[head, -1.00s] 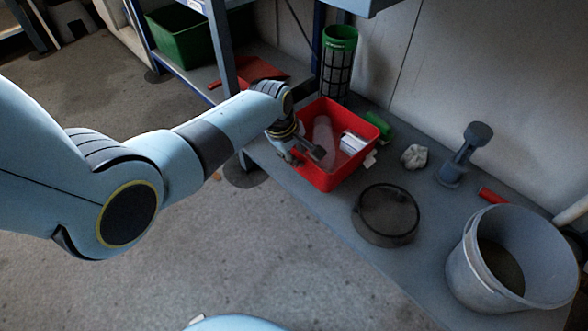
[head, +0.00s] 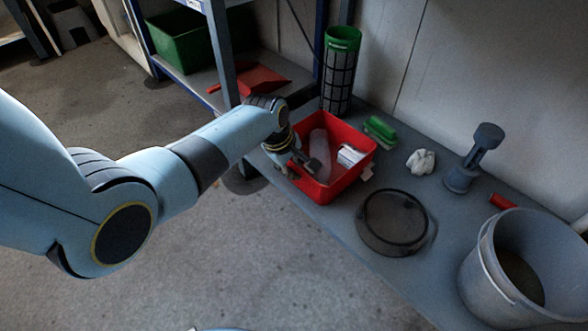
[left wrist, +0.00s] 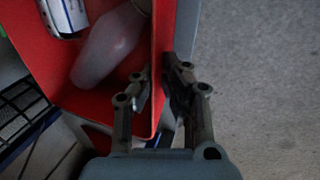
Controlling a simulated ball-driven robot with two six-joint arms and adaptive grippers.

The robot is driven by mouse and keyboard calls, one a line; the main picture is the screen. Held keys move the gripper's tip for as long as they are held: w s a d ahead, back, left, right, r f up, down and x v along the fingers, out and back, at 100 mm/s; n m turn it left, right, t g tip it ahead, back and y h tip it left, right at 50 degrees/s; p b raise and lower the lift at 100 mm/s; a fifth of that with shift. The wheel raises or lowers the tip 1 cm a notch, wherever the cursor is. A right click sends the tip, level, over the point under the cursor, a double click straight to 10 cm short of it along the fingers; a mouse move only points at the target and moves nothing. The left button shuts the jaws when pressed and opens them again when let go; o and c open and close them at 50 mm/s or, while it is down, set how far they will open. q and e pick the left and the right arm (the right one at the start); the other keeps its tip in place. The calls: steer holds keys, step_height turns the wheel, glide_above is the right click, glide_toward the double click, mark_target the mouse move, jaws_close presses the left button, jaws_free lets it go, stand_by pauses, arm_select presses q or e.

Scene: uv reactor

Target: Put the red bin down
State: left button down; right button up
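The red bin (head: 347,185) is upright at the near edge of the grey bench, left of the dark round sieve. It holds a translucent bottle (head: 320,146) and a white box with a blue label (head: 349,156). My left gripper (head: 303,168) is at the bin's near left wall. In the left wrist view, the fingers (left wrist: 160,82) are closed on the wall of the bin (left wrist: 95,87), one inside and one outside. I cannot tell whether the bin's base touches the bench. My right gripper is not in view.
On the bench (head: 345,218) are a dark sieve (head: 392,222), green brush (head: 380,130), crumpled white cloth (head: 421,161), grey-blue tool (head: 474,158) and grey bucket (head: 480,285). A green-topped mesh cylinder (head: 340,72) stands behind. A shelf holds a green crate (head: 183,47) and red dustpan (head: 255,78).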

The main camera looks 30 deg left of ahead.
arm_select(q)
steer(key=shift+w+r, duration=0.1)
steer(key=shift+w, duration=0.05)
steer(key=c, duration=2)
jaws_free()
steer(key=shift+f, duration=0.2)
steer(key=o, duration=0.5)
